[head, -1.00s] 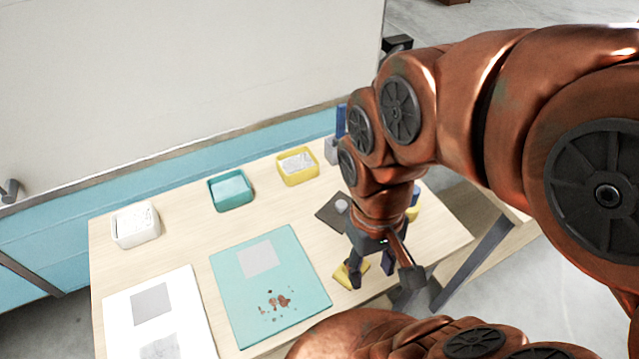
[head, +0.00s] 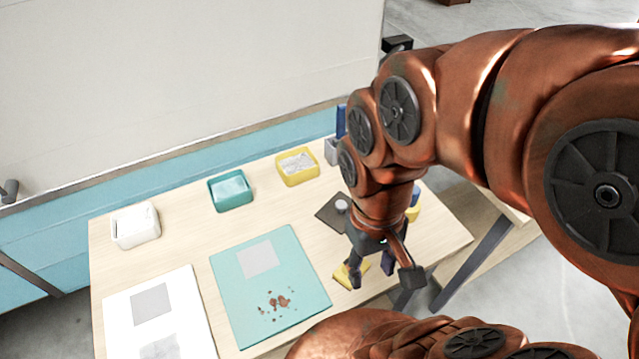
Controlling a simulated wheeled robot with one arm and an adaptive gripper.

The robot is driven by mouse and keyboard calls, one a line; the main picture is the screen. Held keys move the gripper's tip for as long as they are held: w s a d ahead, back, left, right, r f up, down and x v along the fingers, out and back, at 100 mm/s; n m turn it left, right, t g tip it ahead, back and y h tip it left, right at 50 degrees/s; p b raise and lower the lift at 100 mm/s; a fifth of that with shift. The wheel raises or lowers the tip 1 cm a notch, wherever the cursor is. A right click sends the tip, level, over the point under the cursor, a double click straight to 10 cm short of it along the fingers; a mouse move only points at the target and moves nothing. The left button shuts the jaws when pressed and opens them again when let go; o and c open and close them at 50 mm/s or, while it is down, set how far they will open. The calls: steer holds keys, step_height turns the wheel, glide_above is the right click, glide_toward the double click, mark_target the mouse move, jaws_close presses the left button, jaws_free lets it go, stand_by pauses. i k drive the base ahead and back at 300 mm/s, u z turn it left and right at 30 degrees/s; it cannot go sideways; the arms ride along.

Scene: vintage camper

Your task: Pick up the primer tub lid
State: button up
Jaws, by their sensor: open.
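My gripper (head: 371,272) points down over the right front part of the table, with its dark fingers apart and nothing seen between them. A yellow piece (head: 345,275) lies on the table at the fingers, partly hidden by them; I cannot tell whether they touch it. A small pale round thing (head: 341,205) sits on a dark mat (head: 328,212) just behind and left of the gripper. I cannot tell for sure which of these, if any, is the primer tub lid. My arm hides part of the table there.
The wooden table (head: 180,245) holds a white tub (head: 135,238), a teal tub (head: 231,203) and a yellow tub (head: 298,179) along the back. A teal board (head: 300,310) with brown flakes and a white board (head: 192,300) lie in front. A yellow and blue item (head: 413,212) stands behind my wrist.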

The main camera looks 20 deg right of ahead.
mark_target(333, 214)
steer(key=u, duration=1.55)
steer(key=k, duration=0.5)
steer(key=z, duration=0.15)
